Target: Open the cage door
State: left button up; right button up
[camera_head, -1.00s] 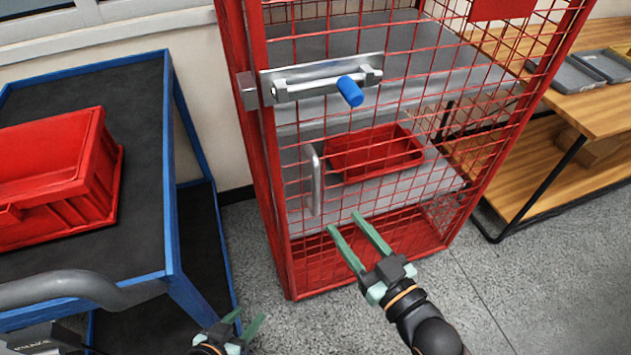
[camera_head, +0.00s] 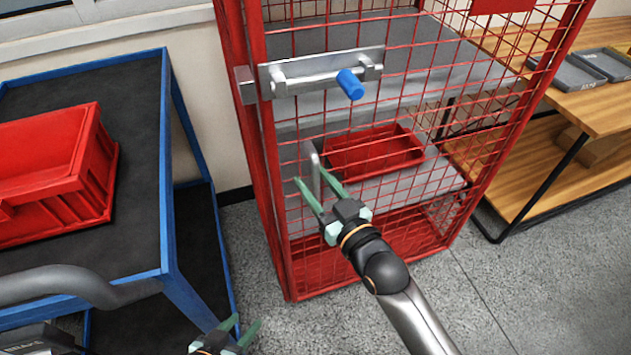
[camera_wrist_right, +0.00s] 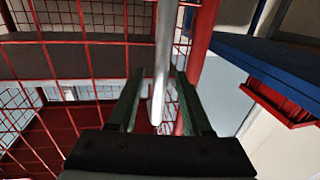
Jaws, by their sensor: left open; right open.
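The red mesh cage door (camera_head: 400,120) stands shut in its frame as far as I can see. A silver latch with a blue knob (camera_head: 350,84) is mounted high on it, beside a grey block on the left post. The upright silver door handle (camera_head: 315,163) is below. My right gripper (camera_head: 310,180) is open at the handle. In the right wrist view the handle (camera_wrist_right: 163,60) runs between the open fingers (camera_wrist_right: 156,90); I cannot tell whether they touch it. My left gripper (camera_head: 242,328) is open and empty, low at the bottom edge, away from the door.
A blue-framed cart (camera_head: 120,90) with a red crate (camera_head: 50,190) stands left of the cage. A red bin (camera_head: 375,155) sits on a shelf inside the cage. A wooden bench (camera_head: 570,110) with grey trays stands at the right. Bare floor lies in front.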

grip_shut()
dwell(1.4)
